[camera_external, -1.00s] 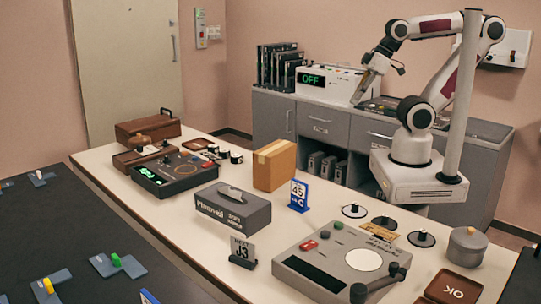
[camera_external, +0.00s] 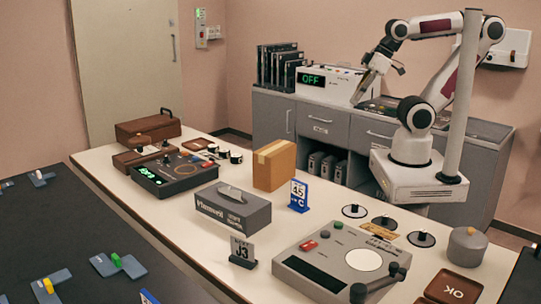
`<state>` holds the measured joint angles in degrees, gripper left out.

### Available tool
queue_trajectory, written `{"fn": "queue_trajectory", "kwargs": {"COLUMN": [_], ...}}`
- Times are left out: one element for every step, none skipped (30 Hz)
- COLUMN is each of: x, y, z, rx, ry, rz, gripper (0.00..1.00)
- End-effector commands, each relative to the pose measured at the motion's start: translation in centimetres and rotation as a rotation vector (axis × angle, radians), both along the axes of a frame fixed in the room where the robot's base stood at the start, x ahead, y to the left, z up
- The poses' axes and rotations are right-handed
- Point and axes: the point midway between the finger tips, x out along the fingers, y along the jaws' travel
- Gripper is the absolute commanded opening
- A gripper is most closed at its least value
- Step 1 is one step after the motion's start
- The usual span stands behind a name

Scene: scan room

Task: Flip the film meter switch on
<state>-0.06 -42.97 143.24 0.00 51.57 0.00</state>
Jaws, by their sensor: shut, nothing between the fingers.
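The likely film meter is a white box (camera_external: 333,88) on the grey cabinet at the back, with a black display (camera_external: 312,79) reading "OFF" in green and small controls along its top. I cannot make out which control is the switch. My gripper (camera_external: 356,101) points down at the right end of this box, in front of it from this view. Its fingers are shut and empty. Whether the fingertips touch the box or a control cannot be told at this size.
Black binders (camera_external: 279,66) stand left of the box. A dark panel (camera_external: 382,108) lies on the cabinet top to its right. The front table holds a cardboard box (camera_external: 274,165), a grey flatbed device (camera_external: 345,262) and other items. A grey post (camera_external: 463,100) stands before my arm.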

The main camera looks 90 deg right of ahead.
Motion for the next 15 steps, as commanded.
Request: {"fn": "queue_trajectory", "kwargs": {"x": [0.0,0.0,0.0,0.0,0.0,0.0,0.1,0.1,0.1,0.2,0.2,0.3,0.3,0.5,0.6], "y": [0.1,0.1,0.2,0.3,0.4,0.6,0.8,1.0,1.3,1.5,1.7,2.1,2.3,2.6,3.0], "z": [0.0,0.0,0.0,0.0,-0.1,-0.2,-0.3,-0.4,-0.7,-0.9,-1.1,-1.4,-1.6,-1.7,-1.9], "rx": [-0.001,0.0,0.0,0.0,0.0,0.0,-0.001,0.0,-0.001,-0.001,-0.002,-0.003,-0.003,-0.005,-0.006], "ry": [0.0,0.0,0.0,0.001,0.003,0.007,0.013,0.019,0.031,0.041,0.05,0.064,0.074,0.083,0.094], "rz": [0.003,0.006,0.01,0.015,0.019,0.027,0.035,0.043,0.056,0.065,0.076,0.09,0.101,0.113,0.127], "gripper": [0.0,0.0,0.0,0.0,0.0,0.0,0.0,0.0,0.0,0.0,0.0,0.0,0.0,0.0,0.0]}}
